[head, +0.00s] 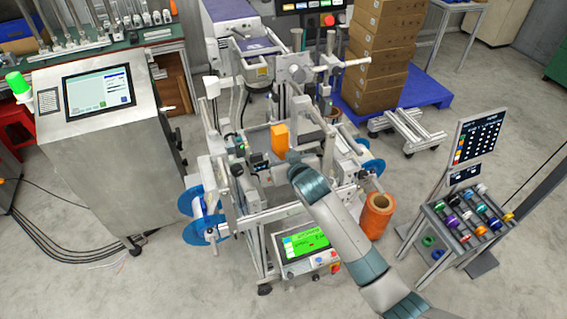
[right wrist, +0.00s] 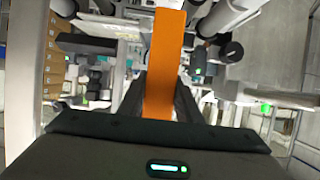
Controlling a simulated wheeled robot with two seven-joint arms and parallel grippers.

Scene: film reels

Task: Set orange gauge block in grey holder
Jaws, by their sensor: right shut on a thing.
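The orange gauge block (head: 280,136) stands upright in the middle of the machine in the head view. It also shows large in the right wrist view (right wrist: 165,55), between the dark fingers of my right gripper (right wrist: 164,98). My right gripper is shut on the block, and its arm reaches in from the lower right in the head view. I cannot pick out the grey holder for sure among the grey machine parts, nor tell whether the block touches it. My left gripper is not in view.
Machine frame posts and rollers crowd around the block. Blue reels (head: 207,229) are at the machine's lower left. An orange spool (head: 376,215) stands to its right. A rack of coloured spools (head: 468,222) is further right, with clear floor between.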

